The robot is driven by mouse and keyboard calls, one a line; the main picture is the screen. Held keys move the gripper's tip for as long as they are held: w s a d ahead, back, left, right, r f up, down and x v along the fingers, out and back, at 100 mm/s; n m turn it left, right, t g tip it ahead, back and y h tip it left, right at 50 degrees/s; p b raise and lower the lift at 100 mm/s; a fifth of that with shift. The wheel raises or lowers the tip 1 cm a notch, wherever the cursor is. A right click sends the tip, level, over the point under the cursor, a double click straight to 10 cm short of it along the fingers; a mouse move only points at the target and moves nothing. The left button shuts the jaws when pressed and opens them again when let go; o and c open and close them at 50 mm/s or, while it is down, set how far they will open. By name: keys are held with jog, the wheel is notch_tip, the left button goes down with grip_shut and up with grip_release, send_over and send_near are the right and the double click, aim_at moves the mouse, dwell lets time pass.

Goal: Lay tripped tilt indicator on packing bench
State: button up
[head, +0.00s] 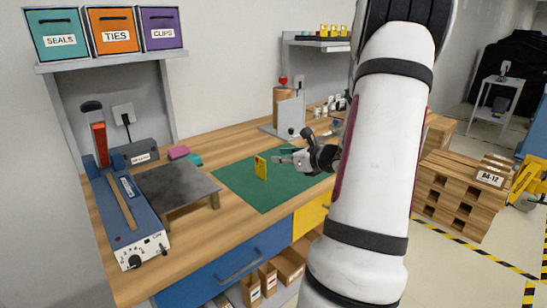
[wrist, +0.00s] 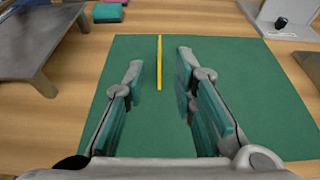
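The tilt indicator is a thin yellow card (head: 261,167) that stands upright at the green mat on the packing bench. In the wrist view it shows edge-on as a narrow yellow strip (wrist: 159,75), lying between the lines of my two fingers with space on both sides. My gripper (head: 280,158) is open, low over the mat, just to the right of the card in the head view. Neither finger visibly touches it. The wooden packing bench (head: 236,231) runs along the wall, with the green mat (head: 228,174) on top. The card's tripped marking is too small to read.
A dark metal stand (head: 178,186) and a blue sealer (head: 128,220) occupy the bench's left. A grey bracketed device (head: 291,115) stands behind the mat. Pink and teal blocks (head: 179,152) lie near the wall. The mat around the card is bare.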

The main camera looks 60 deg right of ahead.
jog(key=w+a+r+n+g+y, duration=0.1)
jog(key=a+r+n+g+y, duration=0.15)
jog(key=a+n, duration=0.65)
jog(key=w+a+r+n+g+y, duration=0.1)
jog(key=a+r+n+y, duration=0.25)
jog(key=a, duration=1.05)
jog(key=w+a+r+n+g+y, duration=0.1)
jog(key=a+r+n+g+y, duration=0.15)
jog(key=a+n, duration=0.65)
jog(key=s+a+n+g, duration=0.4)
jog(key=s+a+n, duration=0.2)
jog(key=s+a, duration=0.55)
jog(key=s+a+f+n+h, duration=0.1)
jog(key=s+n+h, duration=0.4)
jog(key=s+n, duration=0.5)
jog(key=shift+n+g, duration=0.4)
jog(key=shift+n, duration=0.15)
